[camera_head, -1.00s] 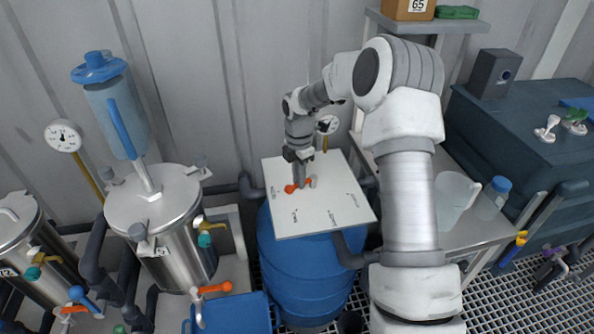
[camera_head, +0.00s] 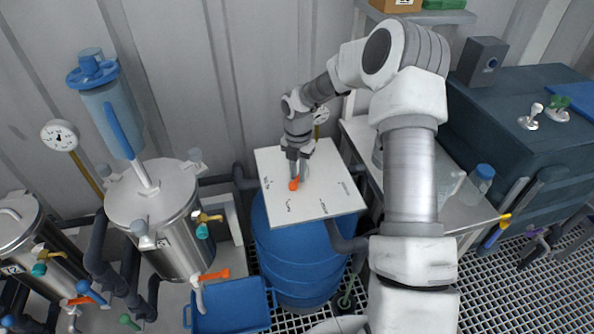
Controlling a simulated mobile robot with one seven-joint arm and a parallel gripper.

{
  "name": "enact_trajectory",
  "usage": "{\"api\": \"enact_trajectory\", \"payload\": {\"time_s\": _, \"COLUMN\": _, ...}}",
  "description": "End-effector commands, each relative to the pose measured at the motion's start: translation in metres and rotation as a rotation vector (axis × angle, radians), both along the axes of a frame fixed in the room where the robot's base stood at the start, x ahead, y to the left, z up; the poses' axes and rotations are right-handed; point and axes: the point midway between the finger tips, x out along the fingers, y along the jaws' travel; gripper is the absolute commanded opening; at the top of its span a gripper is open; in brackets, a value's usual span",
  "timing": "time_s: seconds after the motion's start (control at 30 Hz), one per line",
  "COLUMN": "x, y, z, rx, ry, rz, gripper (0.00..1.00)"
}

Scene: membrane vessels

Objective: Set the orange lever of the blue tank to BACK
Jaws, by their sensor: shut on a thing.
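The blue tank (camera_head: 300,255) stands at the middle, with a tilted white panel (camera_head: 340,200) on its top. The panel carries small dark marks, too small to read surely. The orange lever (camera_head: 294,185) is on the panel's upper left part, and its visible end points toward the panel's near edge. My gripper (camera_head: 298,174) reaches down from above and is shut on the lever. The fingers hide most of the lever and its pivot.
A steel vessel (camera_head: 165,225) with another orange handle (camera_head: 214,275) stands to the left. A blue bin (camera_head: 230,308) sits below it. A bench with a clear jug (camera_head: 449,185) and a blue-capped bottle (camera_head: 480,182) is to the right. A gauge (camera_head: 321,116) is behind the panel.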

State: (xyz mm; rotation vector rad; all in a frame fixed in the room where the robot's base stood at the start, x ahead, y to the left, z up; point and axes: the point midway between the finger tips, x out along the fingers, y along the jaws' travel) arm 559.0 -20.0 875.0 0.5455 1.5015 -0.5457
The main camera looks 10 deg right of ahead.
Motion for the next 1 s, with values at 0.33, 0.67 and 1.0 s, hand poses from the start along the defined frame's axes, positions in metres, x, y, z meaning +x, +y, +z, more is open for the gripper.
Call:
{"api": "enact_trajectory", "payload": {"time_s": 0.33, "x": 0.001, "y": 0.0, "z": 0.0, "rx": -0.001, "ry": -0.002, "rz": 0.0, "gripper": 0.26}}
{"api": "enact_trajectory", "payload": {"time_s": 0.67, "x": 0.0, "y": 0.0, "z": 0.0, "rx": -0.001, "ry": -0.001, "rz": -0.001, "gripper": 0.49}}
{"api": "enact_trajectory", "payload": {"time_s": 1.0, "x": 0.001, "y": 0.0, "z": 0.03, "rx": 0.0, "ry": -0.005, "rz": -0.002, "gripper": 0.49}}
